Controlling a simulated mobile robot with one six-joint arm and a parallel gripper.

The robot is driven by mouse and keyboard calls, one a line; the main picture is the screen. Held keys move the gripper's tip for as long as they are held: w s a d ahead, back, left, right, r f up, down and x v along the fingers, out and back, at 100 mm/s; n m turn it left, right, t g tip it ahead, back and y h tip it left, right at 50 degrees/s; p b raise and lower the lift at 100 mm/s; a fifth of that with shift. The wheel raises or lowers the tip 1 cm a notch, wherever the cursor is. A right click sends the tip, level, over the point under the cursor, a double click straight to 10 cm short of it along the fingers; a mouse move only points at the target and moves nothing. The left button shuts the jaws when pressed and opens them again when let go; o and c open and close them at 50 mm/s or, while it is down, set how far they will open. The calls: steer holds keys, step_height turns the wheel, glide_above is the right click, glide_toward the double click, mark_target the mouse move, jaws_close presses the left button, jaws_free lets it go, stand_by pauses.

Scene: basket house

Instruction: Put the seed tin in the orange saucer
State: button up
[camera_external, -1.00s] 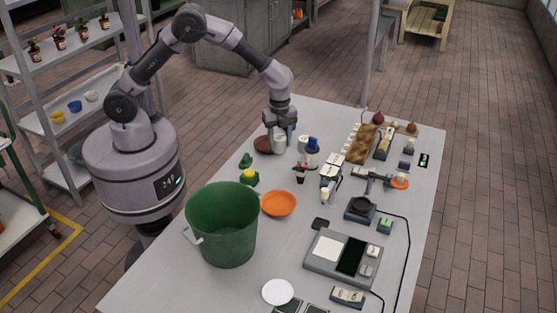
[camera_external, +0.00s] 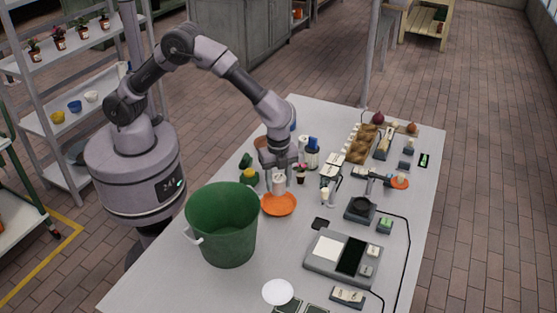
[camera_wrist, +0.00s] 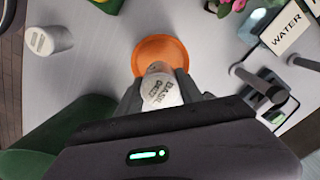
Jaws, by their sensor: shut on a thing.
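The seed tin (camera_external: 279,186) is a small whitish cylinder held upright between my fingers. In the wrist view the tin (camera_wrist: 160,92) shows its pale top with dark lettering, partly blurred. My gripper (camera_external: 278,174) is shut on it, and the fingers also show in the wrist view (camera_wrist: 160,98). The orange saucer (camera_external: 279,206) lies flat on the table. The tin is at or over its far edge in the external view; whether it touches is unclear. In the wrist view the saucer (camera_wrist: 160,50) lies just beyond the tin, which hides its near part.
A green bucket (camera_external: 222,225) stands close beside the saucer. A potted flower (camera_external: 301,175) and a yellow-topped green item (camera_external: 249,175) are near my gripper. A scale-like device (camera_external: 342,258) lies at right. A white plate (camera_external: 278,292) lies at the front.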

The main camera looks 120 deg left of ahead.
step_height(320, 180, down, 6)
steer(key=shift+f+b, duration=0.25)
steer(key=shift+b, duration=0.8)
steer(key=shift+r, duration=0.15)
steer(key=o, duration=1.4)
